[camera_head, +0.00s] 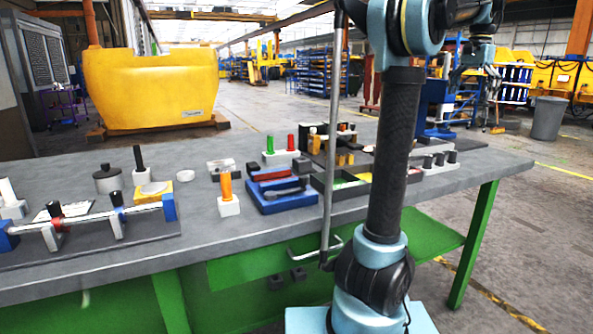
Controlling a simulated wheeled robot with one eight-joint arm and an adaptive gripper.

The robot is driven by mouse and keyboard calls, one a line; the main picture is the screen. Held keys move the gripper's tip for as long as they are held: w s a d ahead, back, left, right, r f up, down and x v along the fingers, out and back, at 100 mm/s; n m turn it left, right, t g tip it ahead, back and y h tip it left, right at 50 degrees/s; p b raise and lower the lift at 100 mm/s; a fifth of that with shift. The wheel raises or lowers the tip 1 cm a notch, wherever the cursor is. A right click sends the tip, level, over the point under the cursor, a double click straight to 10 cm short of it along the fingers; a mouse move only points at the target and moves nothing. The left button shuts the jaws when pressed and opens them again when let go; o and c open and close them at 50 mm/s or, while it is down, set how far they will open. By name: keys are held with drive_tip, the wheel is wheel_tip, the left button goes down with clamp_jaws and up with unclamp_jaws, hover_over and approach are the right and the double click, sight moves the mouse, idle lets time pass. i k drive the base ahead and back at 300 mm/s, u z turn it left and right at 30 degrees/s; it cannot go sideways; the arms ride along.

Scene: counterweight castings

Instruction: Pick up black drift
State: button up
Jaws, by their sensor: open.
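A slim black drift (139,158) stands upright in a pale block (143,178) on the left part of the grey workbench (205,236). An orange drift (226,186) in a white block, and a green one (270,144) and a red one (290,142) sharing a block, stand to its right. My gripper (475,84) is at the upper right, pointing down with its fingers apart and nothing visible between them. It is far to the right of the black drift and well away from it.
A dark lidded pot (108,179) stands just left of the black drift. A rail fixture (85,226) with black knobs lies in front. A yellow block (153,193) and a blue tray (283,200) are nearby. My arm hides part of the bench's right side.

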sight(452, 157)
drive_tip(key=k, duration=0.85)
